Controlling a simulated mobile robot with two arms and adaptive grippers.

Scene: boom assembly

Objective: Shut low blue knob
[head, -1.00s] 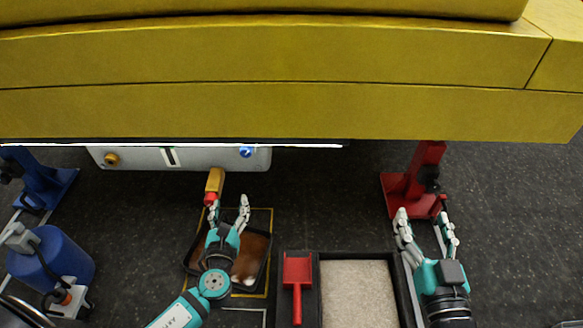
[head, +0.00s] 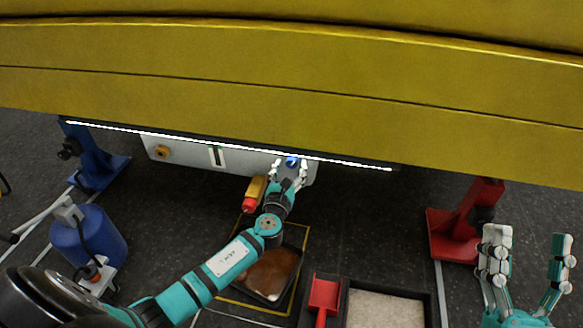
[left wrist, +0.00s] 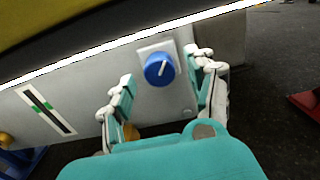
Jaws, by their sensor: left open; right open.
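The low blue knob (head: 292,161) sits on the grey panel (head: 185,153) under the yellow boom. In the left wrist view the blue knob (left wrist: 159,68) has a white pointer line tilted slightly off vertical, on a light square plate. My left gripper (head: 289,171) is open in front of the knob. In the left wrist view its fingers (left wrist: 160,88) stand on either side of the knob with gaps, and I see no contact. My right gripper (head: 527,245) is open and empty at the lower right.
The yellow boom (head: 300,90) hangs low over the panel, with a bright strip (head: 230,146) along its lower edge. A yellow knob (head: 162,152) is on the panel's left. A red-tipped yellow tool (head: 254,194), a brown tray (head: 268,274) and a red stand (head: 455,232) are nearby.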

